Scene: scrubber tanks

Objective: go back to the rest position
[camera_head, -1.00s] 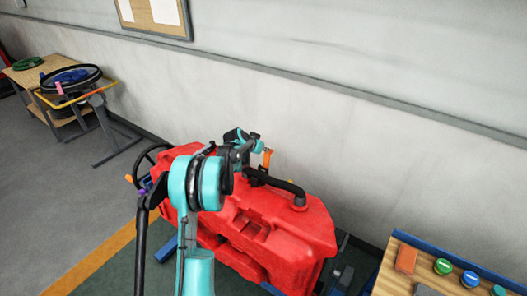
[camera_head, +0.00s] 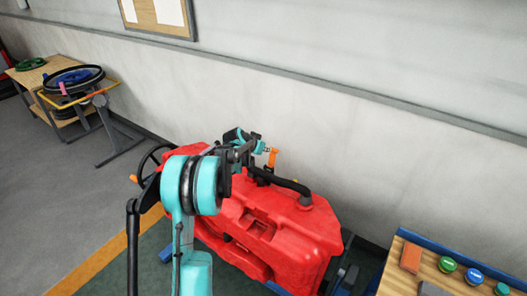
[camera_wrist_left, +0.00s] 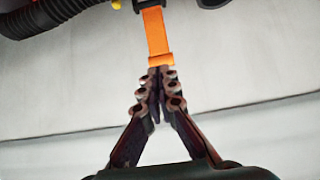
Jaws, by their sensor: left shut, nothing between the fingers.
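The red scrubber tank (camera_head: 285,240) stands in front of the wall in the head view, partly hidden by my left arm. My left gripper (camera_head: 266,149) is above the tank's back edge, beside an upright orange strap or handle (camera_head: 273,158). In the left wrist view, the left gripper (camera_wrist_left: 160,85) is shut with nothing between its fingers. The orange strap (camera_wrist_left: 156,32) shows just past the fingertips; whether they touch it I cannot tell. My right gripper is in neither view.
A black hose (camera_head: 285,182) runs along the tank's top. A black handwheel (camera_head: 150,160) is at its left. A wooden bench (camera_head: 430,270) with coloured caps is at right. A stand with a black ring (camera_head: 72,80) is far left.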

